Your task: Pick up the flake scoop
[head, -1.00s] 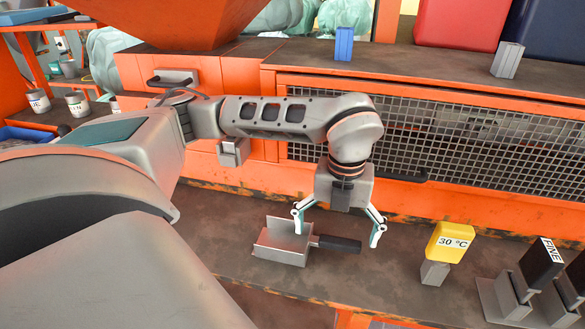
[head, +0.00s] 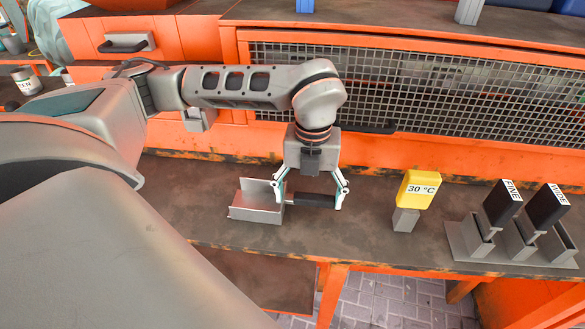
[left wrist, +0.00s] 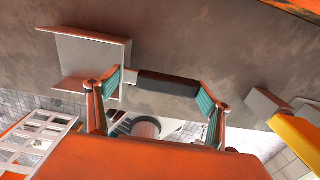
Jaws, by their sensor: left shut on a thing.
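The flake scoop (head: 257,212) is an open grey metal pan with a dark handle, low over or on the brown bench top in the head view. Whether it touches the bench is hard to tell. My left gripper (head: 309,201) points down at it, its two fingers near the two ends of the handle, shut on it lengthwise. In the left wrist view the scoop's pan (left wrist: 92,52) is at upper left, and its dark handle runs between the fingers of my left gripper (left wrist: 165,95). My right gripper is not in view.
An orange cabinet with wire mesh (head: 440,95) rises behind. The bench's front edge is close.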

